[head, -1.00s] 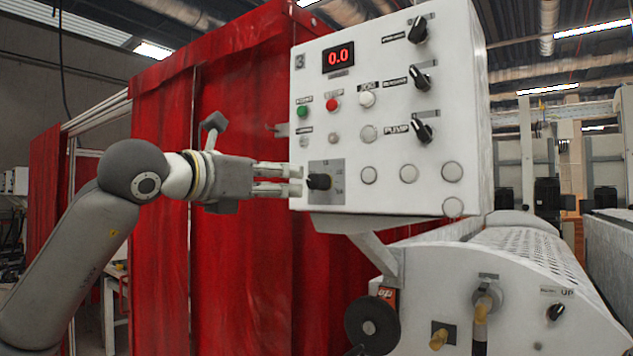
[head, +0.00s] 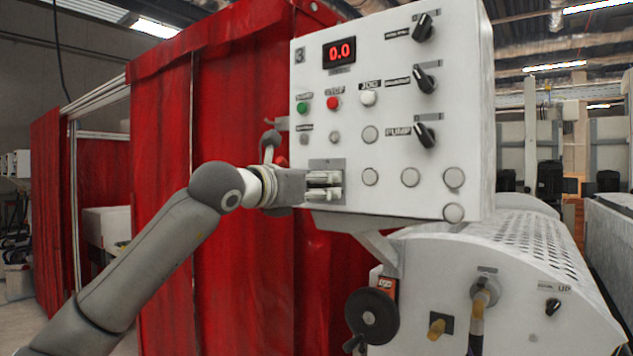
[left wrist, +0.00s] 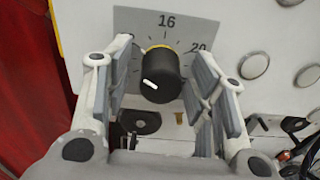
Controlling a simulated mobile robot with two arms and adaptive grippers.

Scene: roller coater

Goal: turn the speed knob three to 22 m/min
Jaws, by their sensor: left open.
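The white control panel (head: 445,120) is marked 3, and its red display (head: 342,52) reads 0.0. The speed knob (left wrist: 161,76) is black with a white pointer line and sits on a grey dial plate (left wrist: 190,25) with 16 and 20 legible. The pointer mark is toward the lower left of the knob in the left wrist view. My left gripper (head: 340,186) is open at the panel's lower left, its fingers (left wrist: 160,85) on either side of the knob with gaps visible. In the head view the fingers hide the knob. My right gripper is not in view.
Green (head: 302,108) and red (head: 333,103) buttons and several white buttons are above and right of the dial. Three black selector knobs line the panel's right side. A red curtain (head: 240,120) hangs behind my left arm. A black handwheel (head: 372,316) is below the panel.

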